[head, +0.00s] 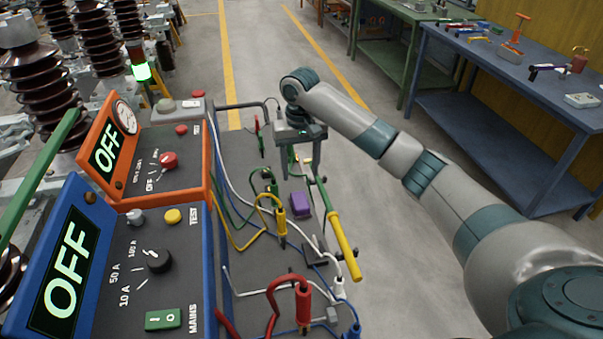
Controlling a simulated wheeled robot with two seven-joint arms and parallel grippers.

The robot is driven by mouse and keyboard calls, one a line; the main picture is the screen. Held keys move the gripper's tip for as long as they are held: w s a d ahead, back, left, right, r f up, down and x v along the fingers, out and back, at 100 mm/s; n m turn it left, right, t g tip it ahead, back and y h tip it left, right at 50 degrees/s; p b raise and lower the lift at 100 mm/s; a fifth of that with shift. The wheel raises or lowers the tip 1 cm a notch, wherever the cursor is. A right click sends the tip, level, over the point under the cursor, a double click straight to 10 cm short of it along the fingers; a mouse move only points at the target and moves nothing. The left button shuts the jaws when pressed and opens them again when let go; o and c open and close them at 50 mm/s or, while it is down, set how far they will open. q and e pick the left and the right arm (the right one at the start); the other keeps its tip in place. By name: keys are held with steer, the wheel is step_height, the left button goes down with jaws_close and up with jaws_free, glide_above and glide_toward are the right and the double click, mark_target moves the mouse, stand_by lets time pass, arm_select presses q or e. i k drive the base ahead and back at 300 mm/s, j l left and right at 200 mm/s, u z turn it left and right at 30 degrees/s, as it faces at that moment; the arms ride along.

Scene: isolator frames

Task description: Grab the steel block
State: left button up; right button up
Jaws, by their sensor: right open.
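My right gripper (299,172) hangs fingers-down over the far part of the grey cart top (255,170). It is open, and I see nothing held between its fingers. A small grey block (332,315), which may be the steel block, lies near the front right of the cart top, beside the red clamp (303,305). It is too small to tell its material. It is well apart from my right gripper, nearer the bottom of the picture. A purple block (300,204) lies on the cart just below the gripper. My left gripper is not in view.
Yellow (281,222) and green clamps with loose cables crowd the cart. A green-and-yellow rod (342,245) lies along its right edge. Orange (160,150) and blue (130,270) test boxes reading OFF stand at left. A blue workbench (520,75) stands at right; the floor between is clear.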

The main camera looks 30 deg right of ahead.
mark_target(312, 258)
steer(key=z, duration=0.95)
